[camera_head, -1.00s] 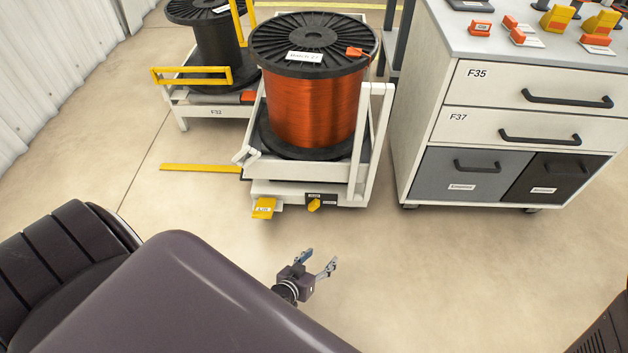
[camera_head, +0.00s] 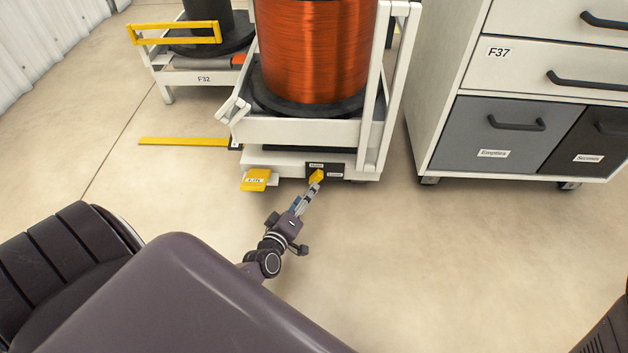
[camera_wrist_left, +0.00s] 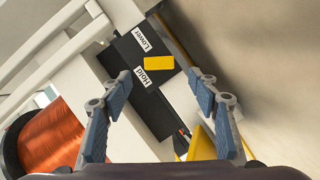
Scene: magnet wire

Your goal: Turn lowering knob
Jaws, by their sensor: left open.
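The yellow lowering knob (camera_head: 317,176) sits on a dark panel (camera_head: 337,171) low on the front of the white spool cart (camera_head: 290,160). In the left wrist view the knob (camera_wrist_left: 159,63) is beside two white labels, "Lower" (camera_wrist_left: 141,39) and "Hold" (camera_wrist_left: 142,77). My left gripper (camera_head: 306,198) is open, its fingertips close to the knob. In the left wrist view the gripper (camera_wrist_left: 160,78) has one finger on each side of the knob's line; I cannot tell whether the tips reach past it. My right gripper is not in view.
A yellow pedal (camera_head: 256,179) sticks out left of the knob. A copper wire spool (camera_head: 312,50) stands on the cart. A drawer cabinet (camera_head: 445,110) stands to the right, another cart (camera_head: 190,72) behind left. The floor in front (camera_head: 430,260) is clear.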

